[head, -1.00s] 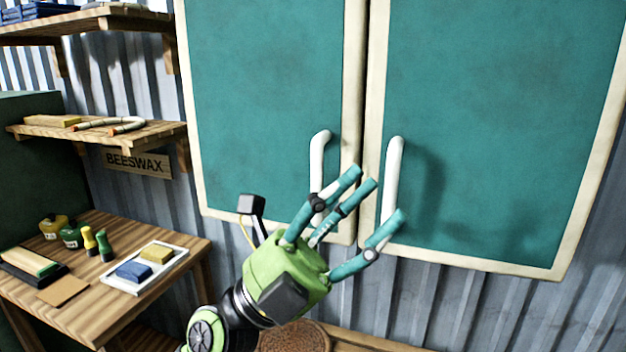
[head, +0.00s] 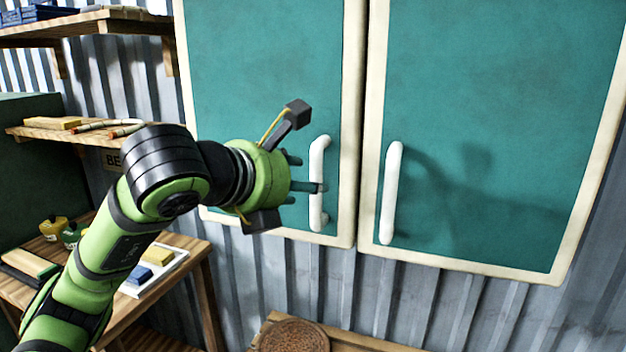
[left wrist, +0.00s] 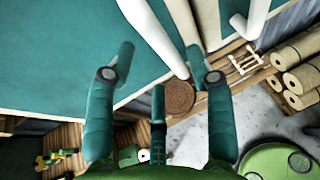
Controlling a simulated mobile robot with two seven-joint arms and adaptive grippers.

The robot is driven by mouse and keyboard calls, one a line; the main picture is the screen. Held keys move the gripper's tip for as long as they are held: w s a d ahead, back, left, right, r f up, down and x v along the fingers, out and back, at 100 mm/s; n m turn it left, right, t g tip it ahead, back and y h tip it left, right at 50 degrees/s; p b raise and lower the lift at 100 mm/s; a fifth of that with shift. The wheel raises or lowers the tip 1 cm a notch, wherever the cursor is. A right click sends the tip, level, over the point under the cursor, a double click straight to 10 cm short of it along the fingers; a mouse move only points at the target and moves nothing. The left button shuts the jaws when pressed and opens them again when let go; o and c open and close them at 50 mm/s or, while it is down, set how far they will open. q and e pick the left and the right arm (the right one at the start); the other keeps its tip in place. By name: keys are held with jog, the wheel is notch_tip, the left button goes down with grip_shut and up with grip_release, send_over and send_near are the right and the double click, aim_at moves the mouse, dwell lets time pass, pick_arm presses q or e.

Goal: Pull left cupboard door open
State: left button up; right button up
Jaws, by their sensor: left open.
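The left cupboard door (head: 265,70) is teal with a cream frame and looks shut. Its upright white handle (head: 319,215) is near its right edge. My left gripper (head: 308,174) is open at this handle, reaching in from the left, with one fingertip overlapping the bar. In the left wrist view, a white bar that looks like this handle (left wrist: 150,35) runs between the spread fingers of my left gripper (left wrist: 160,58). Contact cannot be told. The right door (head: 490,100) is also shut, with its own white handle (head: 391,190). My right gripper is not in view.
A wooden shelf (head: 45,134) and a workbench (head: 190,255) with a white tray (head: 165,270) stand at the left. A round woven mat (head: 293,337) lies on a low wooden surface below the cupboard. Rolls (left wrist: 300,70) show at the right of the wrist view.

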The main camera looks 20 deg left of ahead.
aim_at(313, 219)
pick_arm(q)
jog(key=p+x, duration=0.1)
jog(key=x, duration=0.4)
jog(key=shift+p, duration=0.3)
jog(key=shift+c, duration=0.4)
grip_shut()
